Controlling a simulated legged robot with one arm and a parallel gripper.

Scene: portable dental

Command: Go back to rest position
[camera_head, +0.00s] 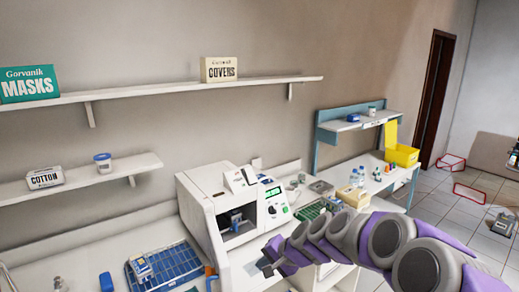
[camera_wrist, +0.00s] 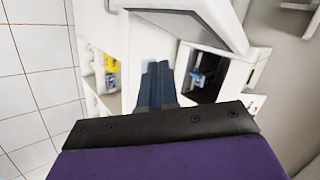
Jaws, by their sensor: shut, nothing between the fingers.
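My purple and grey arm reaches in from the right in the head view. My gripper (camera_head: 265,267) is at its left end, just in front of the white benchtop machine (camera_head: 205,205). In the wrist view my gripper (camera_wrist: 156,82) shows as two dark fingers close together, shut and empty. The machine's open chamber (camera_wrist: 205,72) is just right of the fingers there, with a small blue and grey item inside. The gripper is outside the chamber.
A blue wire rack (camera_head: 165,270) lies on the counter at the left. Wall shelves (camera_head: 170,92) hold boxes labelled MASKS, COVERS and COTTON. A teal-framed desk (camera_head: 322,140) with a yellow bin (camera_head: 403,155) stands farther back.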

